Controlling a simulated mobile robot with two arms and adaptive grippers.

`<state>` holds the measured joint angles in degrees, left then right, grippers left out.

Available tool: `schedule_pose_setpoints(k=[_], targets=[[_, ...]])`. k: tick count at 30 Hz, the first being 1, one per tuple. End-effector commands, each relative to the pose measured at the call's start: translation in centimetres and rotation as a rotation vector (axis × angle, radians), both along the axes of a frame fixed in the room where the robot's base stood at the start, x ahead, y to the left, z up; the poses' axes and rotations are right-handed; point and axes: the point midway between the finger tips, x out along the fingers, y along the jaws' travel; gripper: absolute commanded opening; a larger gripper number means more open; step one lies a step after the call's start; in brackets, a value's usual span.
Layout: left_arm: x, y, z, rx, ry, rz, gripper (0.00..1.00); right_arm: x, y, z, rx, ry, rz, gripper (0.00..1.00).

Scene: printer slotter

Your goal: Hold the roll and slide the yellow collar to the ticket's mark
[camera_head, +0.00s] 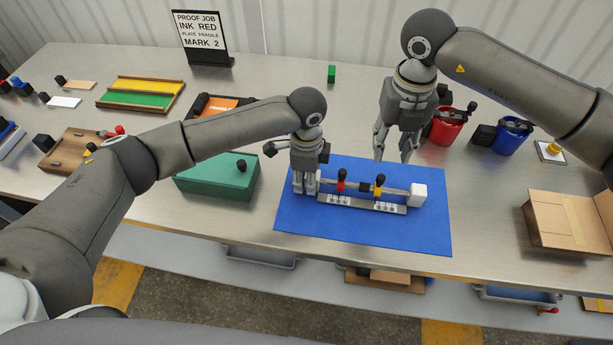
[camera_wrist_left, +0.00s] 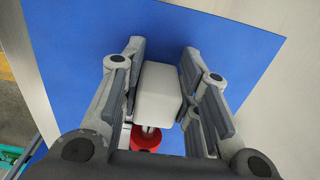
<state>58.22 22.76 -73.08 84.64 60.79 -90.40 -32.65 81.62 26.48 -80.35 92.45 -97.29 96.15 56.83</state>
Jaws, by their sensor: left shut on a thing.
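The roll is a thin bar (camera_head: 358,187) with white end blocks, lying on the blue mat (camera_head: 425,235). A red collar (camera_head: 341,184) sits left of the yellow collar (camera_head: 378,190); each has a black knob on top. A marked scale strip (camera_head: 360,203) runs along the front, its numbers too small to read. The ticket (camera_head: 201,31) reads "PROOF JOB, INK RED, PLATE FRAGILE, MARK 2". My left gripper (camera_head: 304,189) is shut on the roll's left white end block (camera_wrist_left: 158,92). My right gripper (camera_head: 393,158) is open and empty, above and behind the yellow collar.
A green box (camera_head: 217,178) stands left of the mat. A red bucket (camera_head: 446,128) and a blue bucket (camera_head: 511,135) stand at the back right. An open cardboard box (camera_head: 560,222) is at the right. The mat's front part is clear.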

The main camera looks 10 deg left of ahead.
Motion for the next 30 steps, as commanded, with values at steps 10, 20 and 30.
schedule_pose_setpoints(k=[10,20,30], targets=[[0.0,0.0,0.0,0.000,-0.001,0.001,0.00,0.0,0.0,0.0,0.000,0.000,-0.012,0.39],[0.0,0.0,0.0,0.000,-0.001,0.001,0.00,0.1,0.0,0.7,0.001,0.000,-0.314,0.39],[0.1,0.0,0.0,0.000,-0.001,0.001,0.00,0.1,-0.1,-1.9,-0.002,0.004,-0.407,0.39]])
